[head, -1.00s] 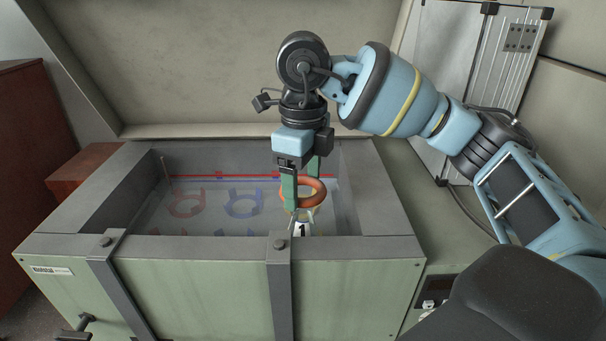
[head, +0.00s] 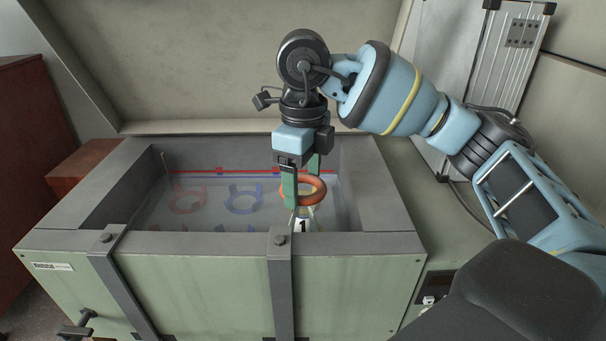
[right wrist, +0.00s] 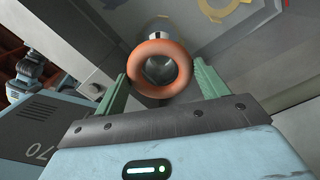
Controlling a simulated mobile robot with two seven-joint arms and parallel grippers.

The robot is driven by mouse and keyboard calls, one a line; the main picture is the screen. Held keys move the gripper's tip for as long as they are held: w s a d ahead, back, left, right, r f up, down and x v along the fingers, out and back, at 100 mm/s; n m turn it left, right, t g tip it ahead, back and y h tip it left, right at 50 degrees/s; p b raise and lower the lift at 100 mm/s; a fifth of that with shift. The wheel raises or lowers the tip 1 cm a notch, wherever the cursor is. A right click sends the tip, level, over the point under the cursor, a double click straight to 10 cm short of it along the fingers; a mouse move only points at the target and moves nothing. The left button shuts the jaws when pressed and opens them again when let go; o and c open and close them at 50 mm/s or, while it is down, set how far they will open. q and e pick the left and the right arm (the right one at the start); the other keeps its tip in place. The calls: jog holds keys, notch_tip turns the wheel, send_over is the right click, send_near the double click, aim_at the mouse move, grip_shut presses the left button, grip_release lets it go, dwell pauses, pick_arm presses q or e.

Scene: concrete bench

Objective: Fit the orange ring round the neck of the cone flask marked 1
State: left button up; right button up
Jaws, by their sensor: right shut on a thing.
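The orange ring (head: 314,190) is held at the fingertips of my right gripper (head: 302,186), inside the sunken tank. My right gripper's green fingers are shut on it from both sides. The cone flask marked 1 (head: 302,226) stands directly below the ring, its lower part hidden by the tank's front wall. In the right wrist view the ring (right wrist: 136,68) faces the camera between the two fingers, and a round grey shape shows through its hole. I cannot tell whether the ring is around the flask's neck or just above it. My left gripper is not in view.
The tank has a thick grey rim (head: 190,243) and a green front with dark straps. Red and blue ring-shaped markings (head: 243,198) show inside it, left of the flask. A pale back panel (head: 220,70) rises behind. The tank's left side looks free.

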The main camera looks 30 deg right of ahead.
aim_at(303, 192)
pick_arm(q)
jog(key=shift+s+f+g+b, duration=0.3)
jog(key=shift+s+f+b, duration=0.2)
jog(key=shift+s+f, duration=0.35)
pick_arm(e)
jog(key=shift+f, duration=2.95)
jog(key=o, duration=1.2)
jog(key=shift+c, duration=0.2)
jog(key=shift+o, duration=0.2)
jog(key=shift+r+p, duration=0.5)
jog(key=shift+r, duration=0.95)
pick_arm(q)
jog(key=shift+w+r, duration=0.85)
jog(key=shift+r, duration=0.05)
pick_arm(e)
jog(key=shift+r, duration=2.7)
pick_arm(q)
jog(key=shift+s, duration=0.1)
pick_arm(e)
jog(key=shift+s, duration=0.1)
